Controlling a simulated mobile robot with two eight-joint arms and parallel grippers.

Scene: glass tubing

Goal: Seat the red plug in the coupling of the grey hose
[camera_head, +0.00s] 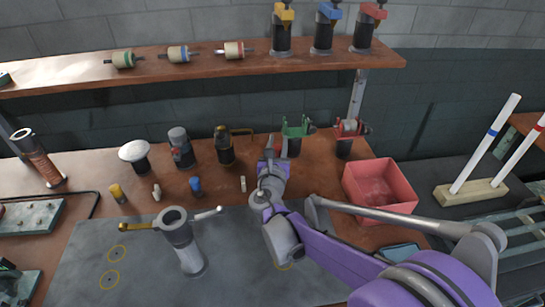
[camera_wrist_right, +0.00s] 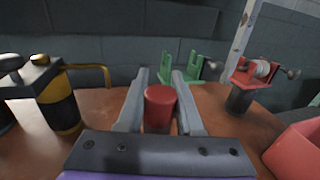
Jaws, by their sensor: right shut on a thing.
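My right gripper (camera_head: 270,150) reaches over the back of the workbench, just left of the green bracket (camera_head: 297,128). In the right wrist view its two fingers (camera_wrist_right: 158,105) stand on either side of the red plug (camera_wrist_right: 160,106), a short upright cylinder with a flat top, and are shut on it. The plug's lower end is hidden by the gripper. In the head view the plug cannot be told apart clearly. I cannot pick out the grey hose's coupling with certainty. My left gripper is not in view.
A red clamp stand (camera_head: 349,134) and a pink open bin (camera_head: 380,185) are at the right. A black, yellow-banded post (camera_head: 225,150) stands left. Small yellow (camera_head: 117,193) and blue (camera_head: 196,186) plugs stand in front. A grey upright fitting (camera_head: 182,245) stands on the mat.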

